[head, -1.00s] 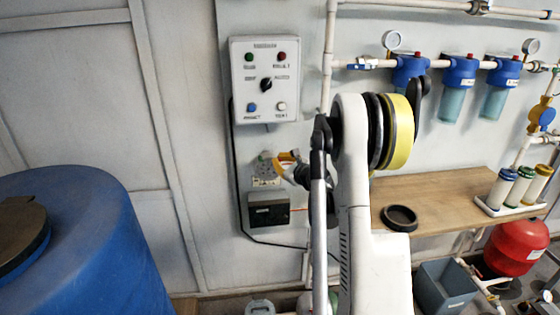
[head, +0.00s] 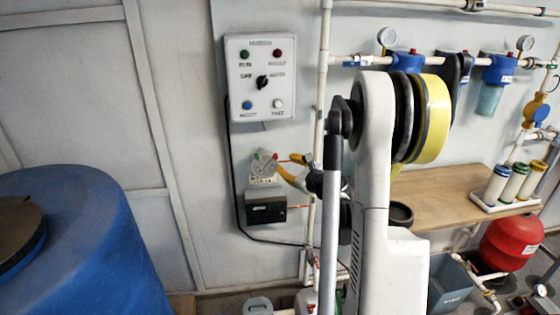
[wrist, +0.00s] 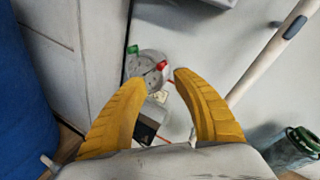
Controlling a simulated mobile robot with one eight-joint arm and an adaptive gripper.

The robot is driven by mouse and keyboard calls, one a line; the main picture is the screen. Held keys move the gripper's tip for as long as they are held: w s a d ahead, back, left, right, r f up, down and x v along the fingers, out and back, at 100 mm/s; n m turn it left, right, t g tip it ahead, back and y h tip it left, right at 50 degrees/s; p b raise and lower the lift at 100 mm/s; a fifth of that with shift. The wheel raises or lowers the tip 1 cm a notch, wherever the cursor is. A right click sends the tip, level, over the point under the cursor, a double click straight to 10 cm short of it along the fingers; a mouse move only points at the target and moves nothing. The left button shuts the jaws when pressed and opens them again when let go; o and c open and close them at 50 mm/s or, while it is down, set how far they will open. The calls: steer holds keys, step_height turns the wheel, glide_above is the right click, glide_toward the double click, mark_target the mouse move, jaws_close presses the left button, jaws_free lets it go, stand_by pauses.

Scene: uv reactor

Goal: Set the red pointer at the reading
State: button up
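A round pale dial gauge (head: 263,168) sits on the wall above a dark box, and it also shows in the wrist view (wrist: 146,68). The red pointer (wrist: 162,66) has a red knob on the dial's right side; it also shows in the head view (head: 275,156). A green knob (wrist: 132,49) is at the dial's upper left. My gripper (wrist: 160,82) is open and empty, its yellow fingers apart, with the dial beyond the fingertips. In the head view my gripper (head: 288,170) is just right of the dial. The dial's markings are too small to read.
A control panel (head: 262,78) hangs above the gauge. The dark box (head: 266,207) is below it, with a cable on the left. A white vertical pipe (head: 321,80) runs close on the right. A blue barrel (head: 95,245) stands at the left, and a wooden bench (head: 450,198) at the right.

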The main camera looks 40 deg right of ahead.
steer(key=v, duration=0.3)
steer(key=shift+s, duration=0.2)
stand_by(0.3)
steer(key=s+a+r+n+g+y, duration=0.1)
steer(key=a+r+n+g+y, duration=0.1)
steer(key=a+n, duration=0.75)
steer(key=a+r+n+g+y, duration=0.2)
steer(key=a+n, duration=0.3)
steer(key=a, duration=0.9)
steer(key=s+a+f+n+g, duration=0.1)
steer(key=s+a+n+g, duration=0.1)
steer(key=s+a+n, duration=0.4)
steer(key=s+a+f+n+g, duration=0.1)
steer(key=s+a+n+g, duration=0.1)
steer(key=s+a+n, duration=0.5)
steer(key=s+n, duration=0.5)
steer(key=s, duration=0.1)
steer(key=shift+a+h, duration=0.15)
steer(key=shift+h, duration=0.25)
